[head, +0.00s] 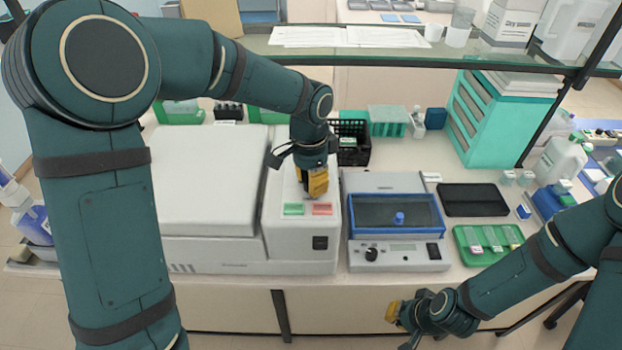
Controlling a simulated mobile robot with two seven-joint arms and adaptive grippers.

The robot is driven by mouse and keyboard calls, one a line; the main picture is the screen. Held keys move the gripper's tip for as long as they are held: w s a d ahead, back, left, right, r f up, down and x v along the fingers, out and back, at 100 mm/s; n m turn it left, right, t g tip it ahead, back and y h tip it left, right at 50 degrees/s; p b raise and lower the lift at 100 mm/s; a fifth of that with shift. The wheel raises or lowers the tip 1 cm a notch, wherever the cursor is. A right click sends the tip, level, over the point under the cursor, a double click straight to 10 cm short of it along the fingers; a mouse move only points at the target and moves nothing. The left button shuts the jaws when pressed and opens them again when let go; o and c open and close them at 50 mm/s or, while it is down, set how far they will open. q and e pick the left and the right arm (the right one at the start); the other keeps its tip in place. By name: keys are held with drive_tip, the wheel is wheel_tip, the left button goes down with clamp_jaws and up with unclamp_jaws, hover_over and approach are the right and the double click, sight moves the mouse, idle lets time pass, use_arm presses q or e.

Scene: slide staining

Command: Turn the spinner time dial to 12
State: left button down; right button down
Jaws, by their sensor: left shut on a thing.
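The spinner (210,180) is the big white machine with a closed lid at the left of the bench. Its right-hand panel (273,225) carries a green button (293,209), a red button (322,209) and a black switch (320,242). My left gripper (317,190) points down onto this panel just behind the buttons. Its yellow fingers are shut on the time dial, which they hide, so its setting cannot be read. My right gripper (393,312) is in front of the bench edge, away from the spinner; its finger gap is unclear.
A blue-framed device (395,232) with a black knob (371,254) stands right of the spinner. A green slide tray (465,252) and a black tray (472,200) lie further right. A black basket (352,150) stands behind my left gripper. A glass shelf (430,60) spans above.

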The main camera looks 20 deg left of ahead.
idle(0.4)
use_arm(q)
drive_tip(key=c, duration=0.6)
unclamp_jaws()
drive_tip(key=shift+f, duration=0.1)
wheel_tip(320, 180, up, 12)
drive_tip(key=shift+w+a, duration=0.2)
drive_tip(key=shift+w, duration=0.05)
